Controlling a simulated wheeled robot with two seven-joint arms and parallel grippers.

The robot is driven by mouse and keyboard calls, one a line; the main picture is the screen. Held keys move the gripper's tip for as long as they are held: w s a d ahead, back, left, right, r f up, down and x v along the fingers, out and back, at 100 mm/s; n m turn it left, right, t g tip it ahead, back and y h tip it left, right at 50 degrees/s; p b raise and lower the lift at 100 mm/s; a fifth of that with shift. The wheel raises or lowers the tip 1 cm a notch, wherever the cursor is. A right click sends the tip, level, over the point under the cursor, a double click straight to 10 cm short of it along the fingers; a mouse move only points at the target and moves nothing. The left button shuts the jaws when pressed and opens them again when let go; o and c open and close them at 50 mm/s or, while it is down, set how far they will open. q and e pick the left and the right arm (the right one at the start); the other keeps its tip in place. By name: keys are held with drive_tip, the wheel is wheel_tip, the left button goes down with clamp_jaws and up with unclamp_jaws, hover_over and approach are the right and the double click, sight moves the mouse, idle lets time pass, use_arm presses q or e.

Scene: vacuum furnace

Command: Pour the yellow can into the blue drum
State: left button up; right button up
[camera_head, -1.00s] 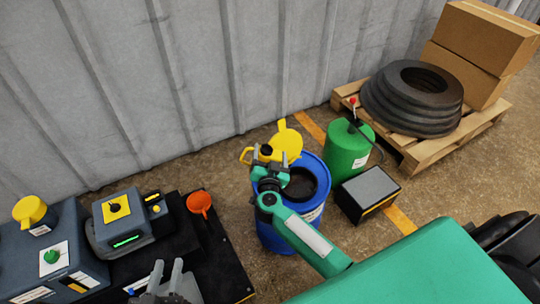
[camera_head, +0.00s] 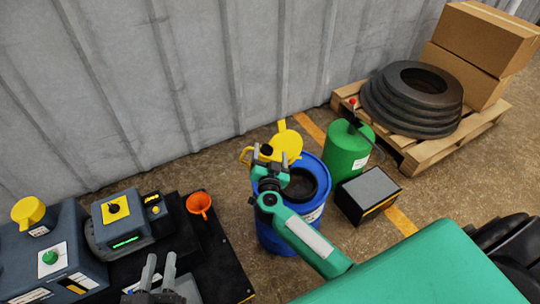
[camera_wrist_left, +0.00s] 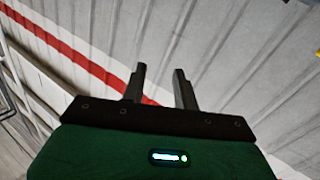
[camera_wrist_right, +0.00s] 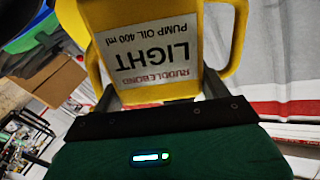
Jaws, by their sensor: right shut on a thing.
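My right gripper is shut on the can. In the right wrist view the can (camera_wrist_right: 155,60) fills the space between the fingers, its label upside down in the picture. The drum's dark top opening (camera_head: 300,184) shows just right of the gripper. I cannot see any liquid. My left gripper (camera_head: 160,268) is open and empty, at the bottom left, over the dark bench.
A green canister (camera_head: 347,152) and a dark box (camera_head: 368,193) stand right of the drum. An orange funnel (camera_head: 199,203) is on the bench at left. A pallet (camera_head: 425,153) with tyres is farther right.

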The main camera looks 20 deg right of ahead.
use_arm(q)
drive_tip(key=shift+w+a+r+t+b, duration=0.2)
drive_tip(key=shift+r+t, duration=0.25)
drive_tip(key=shift+r, duration=0.2)
drive_tip(key=shift+w+a+r+t+b, duration=0.15)
drive_tip(key=shift+w+r+t, duration=0.2)
drive_tip(key=shift+r, duration=0.35)
drive_tip(key=shift+w+a+r+t+b, duration=0.1)
drive_tip(key=shift+a+r+t, duration=0.1)
drive_tip(key=shift+r+t, duration=0.4)
use_arm(e)
drive_tip(key=shift+r+m, duration=0.35)
drive_tip(key=shift+m, duration=0.05)
use_arm(q)
drive_tip(key=shift+w+a+r+t+b, duration=0.1)
drive_tip(key=shift+a+r+t+b, duration=0.2)
drive_tip(key=shift+r+t, duration=0.5)
drive_tip(key=shift+w+a+r+t+b, duration=0.15)
drive_tip(key=shift+a+r+t, duration=0.15)
drive_tip(key=shift+r, duration=0.85)
use_arm(e)
drive_tip(key=shift+s+d+r+m, duration=0.1)
drive_tip(key=shift+d+r+m, duration=0.05)
drive_tip(key=shift+r+m, duration=0.15)
